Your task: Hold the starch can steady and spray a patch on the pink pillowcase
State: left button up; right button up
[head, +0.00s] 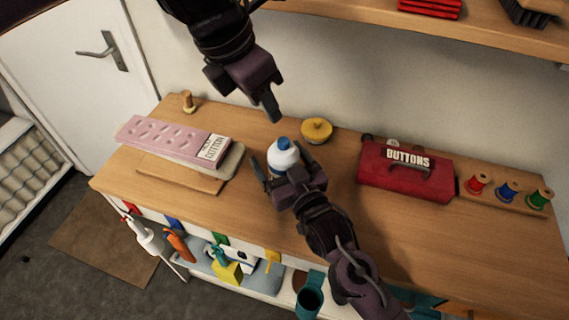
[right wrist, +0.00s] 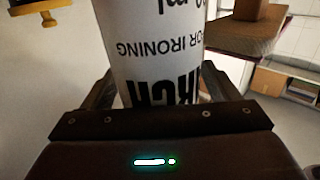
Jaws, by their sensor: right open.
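The starch can (head: 282,155), white with a blue cap, stands on the wooden counter. In the right wrist view the can (right wrist: 152,45) shows upside-down black lettering, "FOR IRONING". My right gripper (head: 283,172) is open, with one finger on either side of the can; whether they touch it is unclear. Its fingers also show in the right wrist view (right wrist: 157,88). The pink pillowcase (head: 163,135) lies folded on a pale board to the left, with a cotton label. My left gripper (head: 270,103) hangs above and behind the can, seen edge-on, so its opening is hidden.
A yellow round lidded thing (head: 316,130) stands just behind the can. A red buttons box (head: 405,175) and thread spools (head: 508,190) are to the right. A wooden spool (head: 188,101) stands behind the pillowcase. A shelf (head: 480,30) overhangs the back.

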aim_at(279, 149)
jog(key=c, duration=1.4)
pick_arm(q)
grip_shut()
pick_arm(e)
jog(key=shift+o, duration=0.2)
dwell(0.7)
pick_arm(q)
jog(key=shift+w+d+f+m+t+h, duration=0.25)
jog(key=shift+d+f+m+t+h, duration=0.35)
jog(key=shift+f+m, duration=0.7)
jog(key=shift+w+d+f+m+t+h, duration=0.35)
jog(key=shift+f+m+t, duration=0.6)
jog(key=shift+f, duration=0.5)
jog(key=shift+w+d+f+m+t+h, duration=0.25)
jog(key=shift+f+m+t+h, duration=0.4)
jog(key=shift+f+m, duration=0.65)
jog(key=shift+f, duration=0.1)
